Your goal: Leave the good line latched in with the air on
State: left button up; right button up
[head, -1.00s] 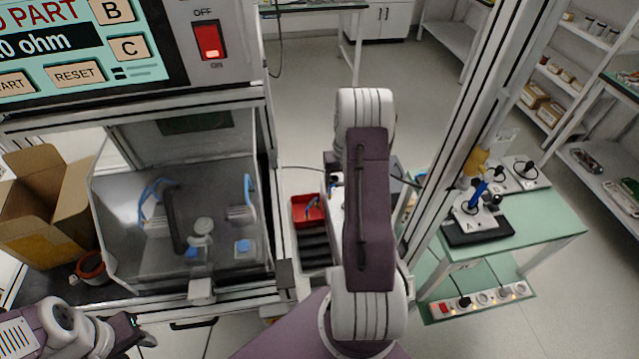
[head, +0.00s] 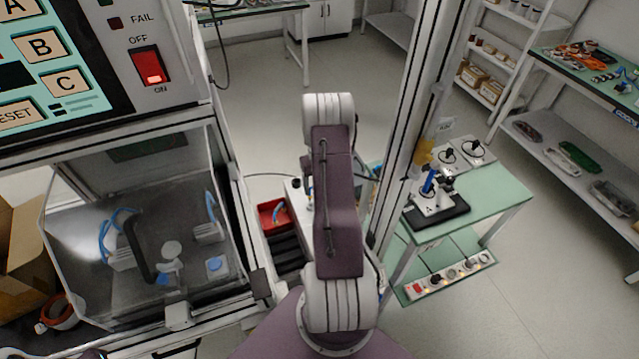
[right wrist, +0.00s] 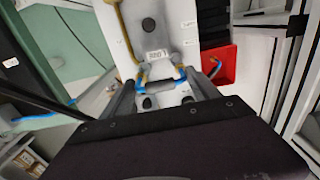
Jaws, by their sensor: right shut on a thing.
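In the right wrist view, my right gripper (right wrist: 161,92) is shut on a short grey line fitting (right wrist: 160,87) with blue at both ends. It is in front of a white panel (right wrist: 150,25) carrying a yellow tube (right wrist: 125,25), a dark round hole and small labels. A blue line (right wrist: 60,110) runs off to the left. In the head view my right arm hides this gripper and the fitting. My left gripper is out of view. I cannot tell which line is good or whether the air is on.
A red bin (head: 273,216), also in the right wrist view (right wrist: 219,65), sits beside the panel. A clear-fronted test chamber (head: 60,225) stands left, under a control panel with a red switch (head: 147,66). A post (head: 411,110) and green bench (head: 488,205) stand right.

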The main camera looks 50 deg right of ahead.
dwell(0.4)
jog(key=shift+f, duration=0.2)
jog(key=shift+f+b, duration=0.3)
jog(key=shift+f, duration=0.35)
jog(key=shift+f+b, duration=0.5)
jog(key=shift+f, duration=0.35)
jog(key=shift+f+b, duration=0.35)
jog(key=shift+f, duration=0.25)
jog(key=o, duration=1.4)
jog(key=shift+o, duration=0.2)
jog(key=shift+r, duration=0.1)
